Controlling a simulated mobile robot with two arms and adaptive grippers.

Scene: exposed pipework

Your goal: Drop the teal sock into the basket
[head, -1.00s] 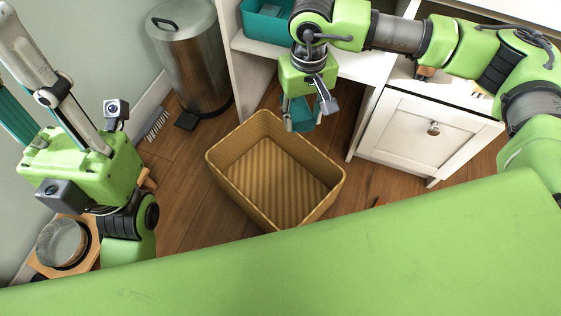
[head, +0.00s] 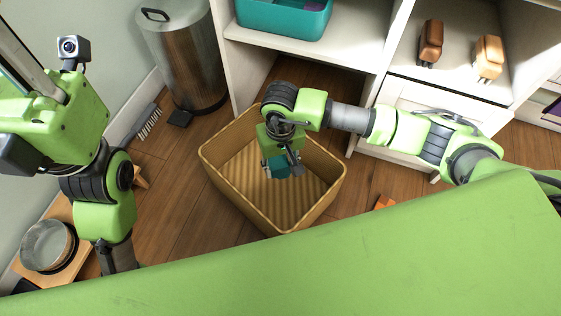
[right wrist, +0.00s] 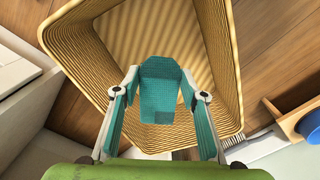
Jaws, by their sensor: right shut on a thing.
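The teal sock (head: 280,167) hangs from my right gripper (head: 283,165), which is shut on it. The tan ribbed basket (head: 236,211) stands on the floor, and the sock is over its inside, below or near rim level. In the right wrist view the sock (right wrist: 161,85) is between the teal-padded fingers, with the basket (right wrist: 215,60) around it and its striped bottom behind. The gap between sock and basket bottom is hard to judge. My left gripper (head: 25,75) is at the left edge, its fingertips cut off by the frame.
A white shelf unit (head: 318,55) with a teal bin (head: 284,18) stands behind the basket. A metal trash can (head: 184,60) and a brush (head: 149,123) are at the back left. A metal bowl (head: 47,246) is at lower left.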

